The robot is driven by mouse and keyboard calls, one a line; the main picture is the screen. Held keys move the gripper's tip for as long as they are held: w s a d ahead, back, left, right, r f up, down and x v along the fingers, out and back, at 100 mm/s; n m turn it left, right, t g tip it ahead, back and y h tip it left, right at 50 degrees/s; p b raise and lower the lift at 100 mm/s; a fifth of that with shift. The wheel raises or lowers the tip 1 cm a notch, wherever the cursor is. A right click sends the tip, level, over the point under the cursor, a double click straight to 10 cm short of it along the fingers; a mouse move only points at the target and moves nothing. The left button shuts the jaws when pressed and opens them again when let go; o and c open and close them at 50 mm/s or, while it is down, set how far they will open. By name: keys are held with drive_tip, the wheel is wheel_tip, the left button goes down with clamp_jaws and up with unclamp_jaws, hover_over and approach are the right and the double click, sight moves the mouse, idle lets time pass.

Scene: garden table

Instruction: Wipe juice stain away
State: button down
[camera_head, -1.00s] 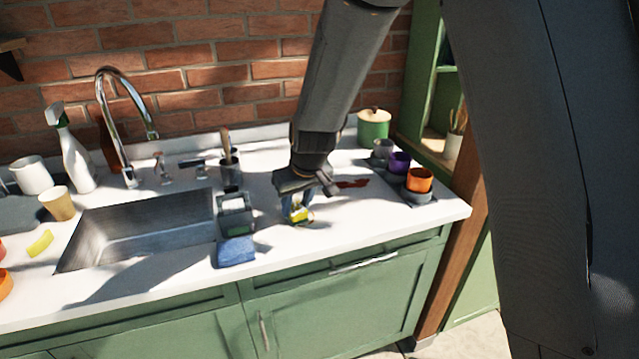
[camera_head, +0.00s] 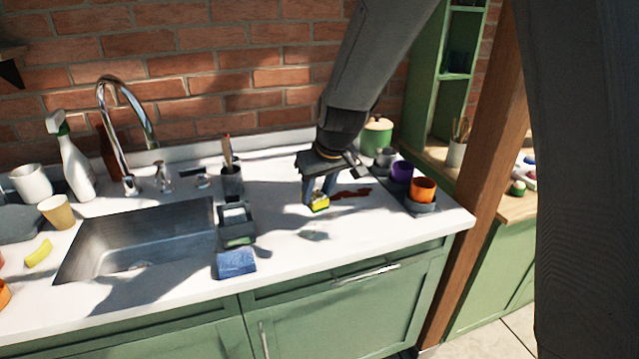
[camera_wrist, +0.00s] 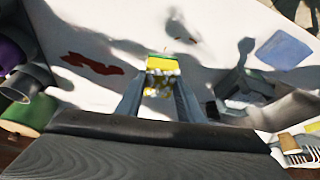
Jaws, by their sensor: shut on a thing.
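My gripper (camera_head: 318,193) is shut on a yellow sponge with a green side (camera_head: 319,204), low over the white counter right of the sink. In the wrist view the sponge (camera_wrist: 161,66) sits between the two fingertips (camera_wrist: 160,85). I cannot tell if it touches the counter. The dark red juice stain (camera_head: 351,192) lies on the counter just right of the gripper; in the wrist view the stain (camera_wrist: 92,64) is left of the sponge.
Orange (camera_head: 423,188) and purple (camera_head: 401,171) cups on a dark rack stand right of the stain. A green canister (camera_head: 377,136) is behind. A dark caddy (camera_head: 236,222), blue cloth (camera_head: 236,262) and utensil cup (camera_head: 231,180) stand to the left, beside the sink (camera_head: 140,235). The counter's front right is clear.

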drive_tip(key=shift+r+p, duration=0.65)
drive_tip(key=shift+r, duration=0.5)
idle(0.4)
drive_tip(key=shift+s+a+f+b, duration=0.5)
drive_tip(key=shift+a+f+b, duration=0.35)
drive_tip(key=shift+b, duration=0.35)
drive_tip(key=shift+s+a+f+b, duration=0.45)
drive_tip(key=shift+a+f+b, duration=0.4)
drive_tip(key=shift+b, duration=0.35)
drive_tip(key=shift+r, duration=0.15)
